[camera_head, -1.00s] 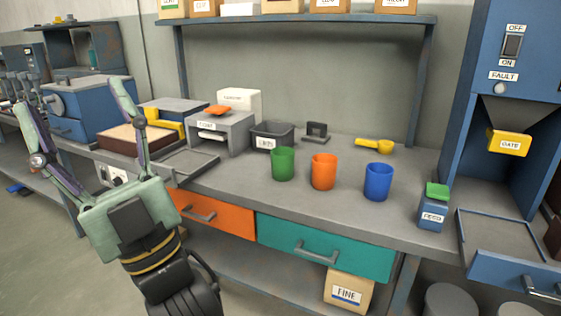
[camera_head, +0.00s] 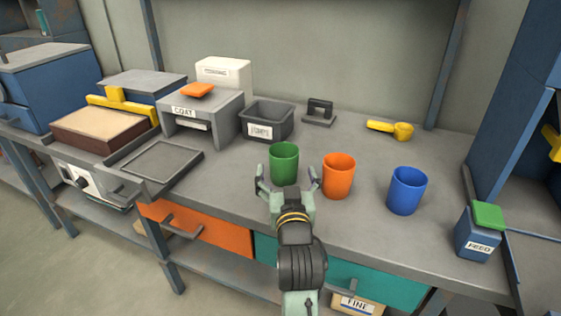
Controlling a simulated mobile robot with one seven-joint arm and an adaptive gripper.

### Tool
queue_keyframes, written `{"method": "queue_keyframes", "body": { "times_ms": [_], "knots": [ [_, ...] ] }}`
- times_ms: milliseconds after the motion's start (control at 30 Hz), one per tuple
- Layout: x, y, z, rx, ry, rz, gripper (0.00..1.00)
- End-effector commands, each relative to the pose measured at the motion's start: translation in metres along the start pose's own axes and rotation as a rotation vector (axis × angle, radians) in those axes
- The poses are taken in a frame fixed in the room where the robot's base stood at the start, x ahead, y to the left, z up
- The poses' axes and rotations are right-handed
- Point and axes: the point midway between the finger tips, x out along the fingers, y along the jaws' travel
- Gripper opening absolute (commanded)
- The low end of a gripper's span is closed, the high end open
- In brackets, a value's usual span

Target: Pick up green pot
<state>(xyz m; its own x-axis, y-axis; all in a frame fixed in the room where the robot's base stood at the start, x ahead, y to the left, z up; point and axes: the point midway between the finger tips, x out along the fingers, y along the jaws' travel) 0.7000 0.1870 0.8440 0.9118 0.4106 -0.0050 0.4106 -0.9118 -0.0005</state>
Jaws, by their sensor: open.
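The green pot (camera_head: 284,163) stands upright on the grey workbench, left of the orange pot (camera_head: 338,177) and the blue pot (camera_head: 406,191). My gripper (camera_head: 287,178) is open at the near side of the green pot. Its two fingers are spread, one toward the pot's lower left and one toward its lower right, by the gap to the orange pot. I cannot tell whether either finger touches a pot. The lower front of the green pot is close to my gripper's palm.
Behind stand a dark bin (camera_head: 267,122) and a grey box labelled COAT (camera_head: 203,119). A yellow scoop (camera_head: 392,129) lies at the back right. A blue FEED container (camera_head: 479,232) stands at the right.

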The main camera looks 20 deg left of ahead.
Motion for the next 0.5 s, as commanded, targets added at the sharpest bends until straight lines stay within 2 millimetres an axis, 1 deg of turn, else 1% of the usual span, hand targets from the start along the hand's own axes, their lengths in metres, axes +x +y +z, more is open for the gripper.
{"method": "queue_keyframes", "body": {
  "times_ms": [100,233,300,500],
  "knots": [
    [0.016,-0.001,0.003,-0.003,0.004,-0.002,0.84],
    [0.036,-0.001,-0.002,-0.001,0.002,-0.002,0.84],
    [0.043,-0.001,-0.001,-0.001,0.002,-0.002,0.84],
    [0.058,0.0,-0.001,-0.001,0.003,-0.002,0.84]
  ]
}}
